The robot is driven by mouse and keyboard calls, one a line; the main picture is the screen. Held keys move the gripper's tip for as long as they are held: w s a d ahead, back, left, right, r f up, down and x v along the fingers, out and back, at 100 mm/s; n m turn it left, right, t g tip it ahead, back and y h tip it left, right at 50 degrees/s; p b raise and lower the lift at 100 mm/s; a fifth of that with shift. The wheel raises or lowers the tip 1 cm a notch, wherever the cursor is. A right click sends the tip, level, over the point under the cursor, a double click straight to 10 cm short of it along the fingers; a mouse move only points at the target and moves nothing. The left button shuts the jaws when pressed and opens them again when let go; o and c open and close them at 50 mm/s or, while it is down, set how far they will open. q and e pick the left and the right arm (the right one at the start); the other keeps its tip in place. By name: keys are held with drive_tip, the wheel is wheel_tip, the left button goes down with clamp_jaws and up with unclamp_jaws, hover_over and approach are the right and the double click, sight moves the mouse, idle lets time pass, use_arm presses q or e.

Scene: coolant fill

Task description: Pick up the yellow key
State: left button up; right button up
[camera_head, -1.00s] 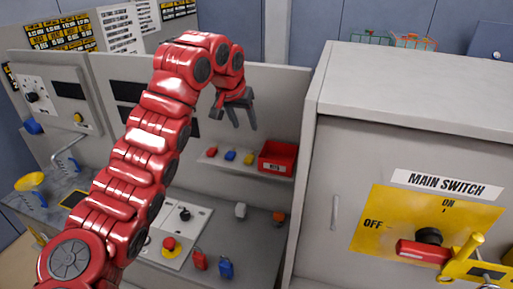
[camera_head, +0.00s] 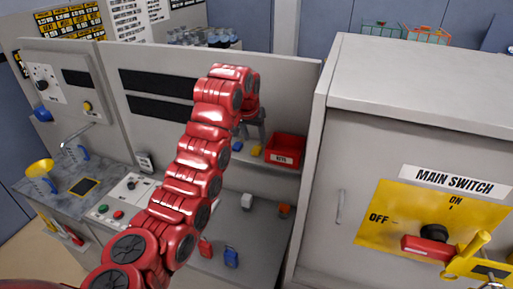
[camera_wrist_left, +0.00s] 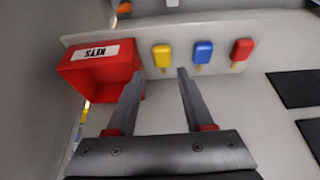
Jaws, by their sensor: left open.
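The yellow key (camera_wrist_left: 162,55) lies on a small shelf (camera_wrist_left: 255,28), between the red KEYS bin (camera_wrist_left: 100,72) and the blue key (camera_wrist_left: 203,52). A red key (camera_wrist_left: 242,50) lies beyond the blue one. In the head view, the yellow key (camera_head: 256,150) shows just below my left gripper (camera_head: 252,132). In the wrist view, my left gripper (camera_wrist_left: 160,76) is open and empty, its fingertips short of the yellow key, which lines up with the gap. In the head view the red key on the shelf is hidden behind my arm. My right gripper is not in view.
The red bin (camera_head: 285,148) stands close beside the yellow key. A grey cabinet with a main switch (camera_head: 434,234) stands right of the shelf.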

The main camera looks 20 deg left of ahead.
sight(257, 148)
use_arm(q)
drive_tip(key=shift+w+f, duration=0.35)
drive_tip(key=shift+f, duration=0.25)
drive_tip(key=p+x, duration=0.4)
drive_tip(key=p, duration=0.1)
drive_tip(key=shift+w+a+f, duration=0.1)
drive_tip(key=shift+a, duration=0.1)
drive_tip(key=shift+w+f, duration=0.15)
drive_tip(key=shift+f, duration=0.3)
clamp_jaws()
